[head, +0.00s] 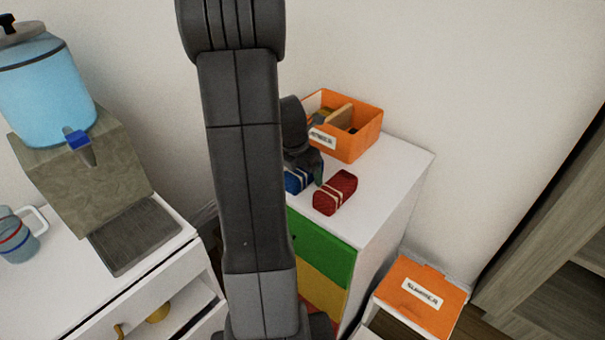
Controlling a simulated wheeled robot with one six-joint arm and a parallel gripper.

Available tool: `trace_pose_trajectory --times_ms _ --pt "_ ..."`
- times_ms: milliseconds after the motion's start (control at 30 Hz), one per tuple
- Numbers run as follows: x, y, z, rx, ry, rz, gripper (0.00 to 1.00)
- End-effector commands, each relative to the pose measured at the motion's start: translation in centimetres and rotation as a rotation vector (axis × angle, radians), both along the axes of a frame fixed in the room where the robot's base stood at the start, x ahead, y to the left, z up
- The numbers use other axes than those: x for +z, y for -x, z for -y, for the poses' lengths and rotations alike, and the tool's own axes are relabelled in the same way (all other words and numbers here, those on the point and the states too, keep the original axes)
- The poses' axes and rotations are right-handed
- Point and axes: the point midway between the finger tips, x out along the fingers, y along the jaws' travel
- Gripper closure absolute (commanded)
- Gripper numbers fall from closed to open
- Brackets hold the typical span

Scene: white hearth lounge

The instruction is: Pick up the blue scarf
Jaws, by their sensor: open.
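The blue scarf (293,182), a small rolled bundle with a pale band, lies on top of the white cabinet (392,178). It is partly hidden behind my arm and gripper. My gripper (306,170) is open and points down right at the blue scarf. One finger shows at the scarf's right side; the other is hidden, so I cannot tell whether the fingers touch the scarf.
A red rolled scarf (335,192) with pale bands lies just right of the blue one. An open orange box (361,143) stands behind on the cabinet. An orange box labelled SUMMER (420,299) sits lower right. A blue dispenser (45,90) and mug (17,240) stand left.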

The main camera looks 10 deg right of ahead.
Motion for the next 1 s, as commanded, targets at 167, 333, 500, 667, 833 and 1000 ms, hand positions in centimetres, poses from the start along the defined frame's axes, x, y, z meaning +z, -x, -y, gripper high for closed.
trace_pose_trajectory --times_ms 167,333,500,667,833,1000 --pt "0.0 0.0 0.0 0.0 0.0 0.0 0.47" --pt "0.1 0.0 0.0 0.0 0.0 0.0 0.7" --pt "0.1 0.0 0.0 0.0 0.001 0.001 0.7" --pt "1.6 -0.1 0.0 0.0 0.002 0.004 0.7" --pt "5.1 -0.1 0.0 0.0 0.001 0.006 0.7" --pt "8.2 -0.1 0.0 0.0 0.001 0.006 0.7"
